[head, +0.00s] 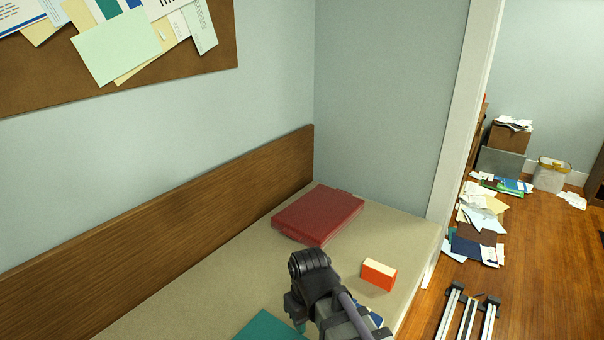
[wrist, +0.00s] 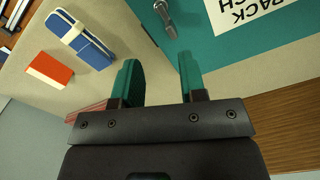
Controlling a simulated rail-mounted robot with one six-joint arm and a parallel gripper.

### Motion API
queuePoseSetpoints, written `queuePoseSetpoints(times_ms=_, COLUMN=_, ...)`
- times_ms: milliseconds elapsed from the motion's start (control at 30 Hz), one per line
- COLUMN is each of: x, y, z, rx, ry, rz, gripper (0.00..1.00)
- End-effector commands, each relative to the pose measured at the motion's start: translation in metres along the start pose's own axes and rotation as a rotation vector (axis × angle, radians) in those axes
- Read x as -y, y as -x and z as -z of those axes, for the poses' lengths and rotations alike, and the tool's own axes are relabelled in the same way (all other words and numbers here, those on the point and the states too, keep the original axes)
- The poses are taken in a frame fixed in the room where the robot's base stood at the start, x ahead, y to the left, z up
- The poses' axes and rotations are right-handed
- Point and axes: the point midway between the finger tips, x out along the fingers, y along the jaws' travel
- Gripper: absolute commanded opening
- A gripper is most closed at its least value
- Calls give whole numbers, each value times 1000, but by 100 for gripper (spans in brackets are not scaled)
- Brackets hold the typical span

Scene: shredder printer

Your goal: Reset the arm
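My gripper (wrist: 160,75) shows in the wrist view with its two teal fingers apart and nothing between them. Behind the gap lie beige table surface and the edge of a teal folder (wrist: 215,65).
The beige table (head: 210,290) holds a dark red binder (head: 320,213), an orange box (head: 378,274) and the teal folder (head: 270,328). In the wrist view a blue strapped item (wrist: 82,40) and a metal piece (wrist: 166,18) lie near the gripper. A wooden panel (head: 160,230) runs along the wall.

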Motion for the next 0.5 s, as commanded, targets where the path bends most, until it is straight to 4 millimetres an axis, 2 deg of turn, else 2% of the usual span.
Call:
queuePoseSetpoints(times_ms=33, x=-23, y=0, z=-23, rx=0, ry=-142, rz=-1, gripper=38)
queuePoseSetpoints(times_ms=100, x=-53, y=0, z=-47, rx=0, ry=-321, rz=0, gripper=38)
queuePoseSetpoints(times_ms=300, x=-128, y=0, z=-108, rx=0, ry=-604, rz=0, gripper=38)
queuePoseSetpoints(times_ms=333, x=-126, y=26, z=-105, rx=0, ry=-595, rz=1, gripper=38)
queuePoseSetpoints(times_ms=367, x=-125, y=42, z=-103, rx=0, ry=-590, rz=0, gripper=38)
queuePoseSetpoints(times_ms=500, x=-124, y=91, z=-103, rx=0, ry=-586, rz=-1, gripper=38)
